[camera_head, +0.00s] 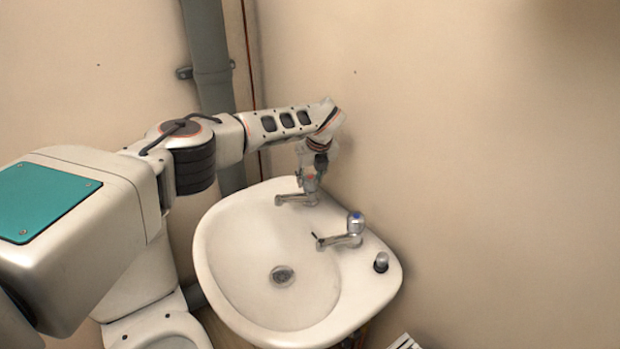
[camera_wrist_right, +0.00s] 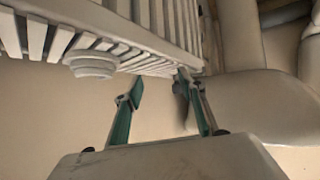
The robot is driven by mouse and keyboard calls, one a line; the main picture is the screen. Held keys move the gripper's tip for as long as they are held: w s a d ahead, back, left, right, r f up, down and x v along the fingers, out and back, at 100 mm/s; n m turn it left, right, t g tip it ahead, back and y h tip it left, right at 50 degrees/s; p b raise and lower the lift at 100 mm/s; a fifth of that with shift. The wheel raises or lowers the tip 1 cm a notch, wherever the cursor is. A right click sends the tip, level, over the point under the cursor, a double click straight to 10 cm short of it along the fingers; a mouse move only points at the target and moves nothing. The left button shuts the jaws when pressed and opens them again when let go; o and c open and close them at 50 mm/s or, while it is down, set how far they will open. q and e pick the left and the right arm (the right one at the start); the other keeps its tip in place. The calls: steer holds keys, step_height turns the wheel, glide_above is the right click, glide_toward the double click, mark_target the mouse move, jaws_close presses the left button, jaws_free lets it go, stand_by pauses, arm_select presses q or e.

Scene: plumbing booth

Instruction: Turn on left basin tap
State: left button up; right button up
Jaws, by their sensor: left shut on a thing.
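The white basin (camera_head: 222,262) stands against the wall in the head view. Its left tap (camera_head: 294,199) is chrome, with the spout pointing left over the bowl. My left gripper (camera_head: 311,172) comes down from above and is shut on the head of the left tap, which it mostly hides. The right tap (camera_head: 345,236) is chrome with a blue-marked top and stands free. My right gripper (camera_wrist_right: 160,86) shows in the right wrist view. Its two fingers are apart with nothing held between them.
A dark plug (camera_head: 381,262) sits on the basin's right rim. A white toilet (camera_head: 150,327) is at lower left, and a grey pipe (camera_head: 208,62) runs up the wall. In the right wrist view a white slatted radiator (camera_wrist_right: 112,37) is close above my right fingers.

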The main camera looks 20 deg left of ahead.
arm_select(q)
steer(key=o, duration=1.1)
steer(key=v, duration=1.2)
